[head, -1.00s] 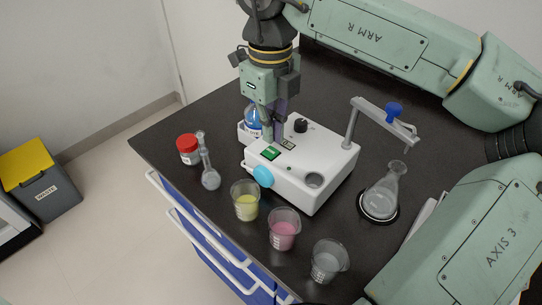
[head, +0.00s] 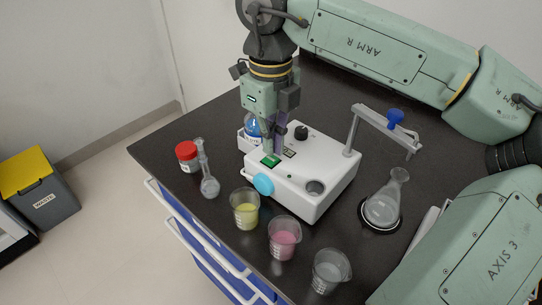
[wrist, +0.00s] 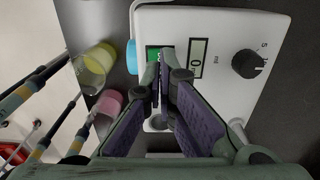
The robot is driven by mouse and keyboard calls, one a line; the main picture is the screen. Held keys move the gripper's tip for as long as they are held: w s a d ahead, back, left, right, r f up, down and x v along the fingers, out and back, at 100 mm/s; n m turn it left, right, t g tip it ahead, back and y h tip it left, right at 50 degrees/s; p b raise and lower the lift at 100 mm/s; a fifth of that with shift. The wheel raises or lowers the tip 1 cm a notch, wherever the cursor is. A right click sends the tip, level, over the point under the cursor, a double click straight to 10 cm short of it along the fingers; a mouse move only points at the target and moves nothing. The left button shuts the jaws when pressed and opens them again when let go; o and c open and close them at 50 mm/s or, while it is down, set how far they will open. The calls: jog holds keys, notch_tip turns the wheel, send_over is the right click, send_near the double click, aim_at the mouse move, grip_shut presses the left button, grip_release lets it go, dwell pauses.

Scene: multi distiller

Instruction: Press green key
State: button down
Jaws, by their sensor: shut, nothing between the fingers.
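The green key (head: 270,160) is on the top of the white distiller (head: 318,190), near its left corner. It also shows in the wrist view (wrist: 153,53), partly hidden by my fingers. My gripper (head: 270,153) is shut and empty, pointing down with its fingertips right at the green key. In the wrist view the closed fingertips (wrist: 163,72) overlap the key's lower right part. I cannot tell whether they touch it.
A small display (wrist: 197,58) and a black knob (wrist: 250,60) sit beside the key. Cups with yellow (head: 244,211) and pink (head: 284,241) liquid, a clear cup (head: 329,271), a flask (head: 384,208) and a red-capped jar (head: 187,155) stand around the distiller.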

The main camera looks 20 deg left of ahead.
aim_at(270, 159)
jog(key=shift+f+b, duration=1)
jog(key=shift+f, duration=0.15)
dwell(0.5)
jog(key=shift+r, duration=0.1)
jog(key=shift+r+p, duration=2.4)
jog(key=shift+r, duration=1.1)
